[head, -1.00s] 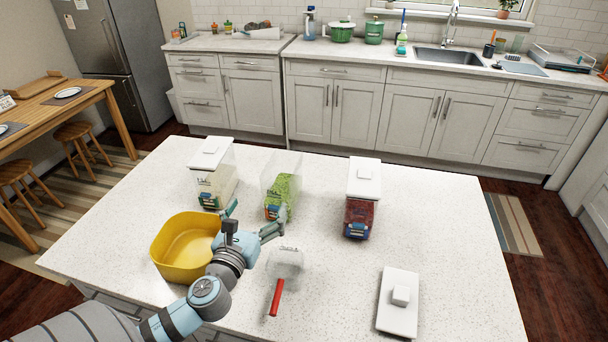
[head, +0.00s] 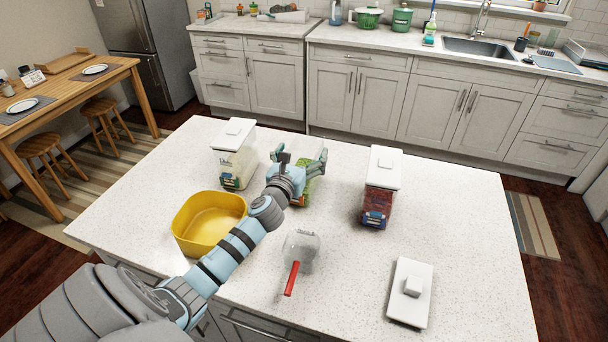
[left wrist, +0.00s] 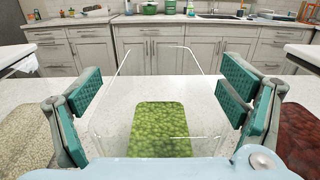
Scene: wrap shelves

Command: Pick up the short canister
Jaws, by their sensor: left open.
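The open-topped clear canister with green contents (head: 308,190) stands in the middle of the counter, partly hidden by my left gripper (head: 302,164). It has no lid and looks lower than the two lidded canisters. In the left wrist view the canister (left wrist: 161,130) stands upright between my left gripper's teal finger pads (left wrist: 160,108). The fingers are open, one on each side of its clear walls, with visible gaps. My right gripper is not in view.
A canister with pale contents (head: 236,165) stands to the left, and one with red contents (head: 378,200) to the right. A yellow bin (head: 208,222), a clear scoop with a red handle (head: 292,278) and a white lid (head: 409,292) are nearer. The right counter is mostly clear.

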